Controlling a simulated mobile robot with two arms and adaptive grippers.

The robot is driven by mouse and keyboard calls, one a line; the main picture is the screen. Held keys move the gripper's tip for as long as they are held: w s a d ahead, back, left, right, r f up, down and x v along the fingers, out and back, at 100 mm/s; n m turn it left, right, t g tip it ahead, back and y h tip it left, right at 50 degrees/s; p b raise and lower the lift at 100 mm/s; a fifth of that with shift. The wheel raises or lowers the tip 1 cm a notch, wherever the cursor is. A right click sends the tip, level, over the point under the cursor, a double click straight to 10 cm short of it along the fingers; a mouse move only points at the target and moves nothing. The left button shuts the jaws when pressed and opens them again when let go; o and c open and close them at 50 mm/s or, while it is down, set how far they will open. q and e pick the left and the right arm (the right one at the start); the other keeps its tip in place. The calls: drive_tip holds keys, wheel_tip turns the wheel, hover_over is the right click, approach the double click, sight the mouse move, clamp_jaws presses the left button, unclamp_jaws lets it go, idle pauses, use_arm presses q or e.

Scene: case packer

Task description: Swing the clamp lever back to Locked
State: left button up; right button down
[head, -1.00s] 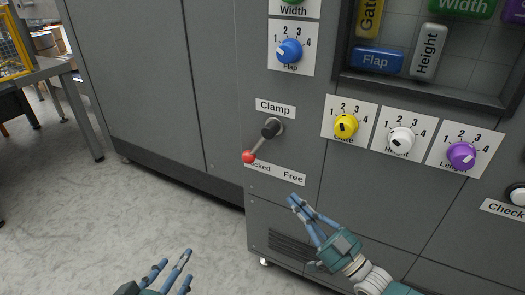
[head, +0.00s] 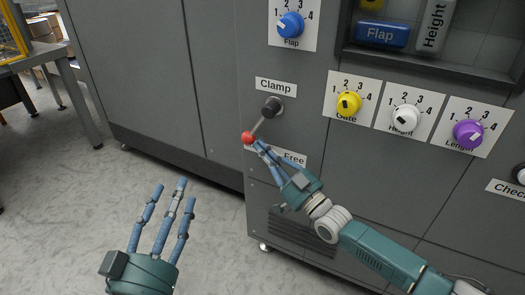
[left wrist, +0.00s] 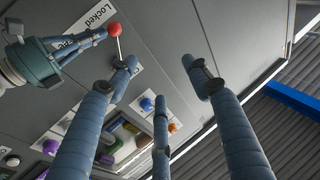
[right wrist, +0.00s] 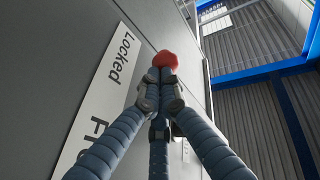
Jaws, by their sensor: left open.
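The clamp lever (head: 261,123) hangs from a black pivot on the grey cabinet, under the Clamp sign. It tilts down and left, its red knob (head: 248,137) by the Locked end of the sign (head: 293,160); the word Locked is covered in the head view but readable in the right wrist view (right wrist: 122,55). My right gripper (head: 261,147) has its fingers drawn together, tips at the knob's right underside; the knob (right wrist: 166,59) shows just beyond them, and I cannot tell if they touch. My left gripper (head: 170,192) is open and empty, low in front of the cabinet.
Yellow (head: 349,104), white (head: 405,118) and purple (head: 468,134) dials sit right of the lever, and a blue Flap dial (head: 290,25) above it. A table (head: 50,68) stands at far left. The floor before the cabinet is clear.

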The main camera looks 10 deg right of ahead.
use_arm(q)
drive_tip(key=shift+r, duration=0.2)
drive_tip(key=s+r+t+h+b, duration=0.1)
drive_tip(key=s+r+t, duration=0.2)
drive_tip(key=r, duration=0.5)
drive_tip(key=shift+s+d+r+t+h+b, duration=0.2)
drive_tip(key=shift+s+t+h+b, duration=0.15)
drive_tip(key=shift+t, duration=0.45)
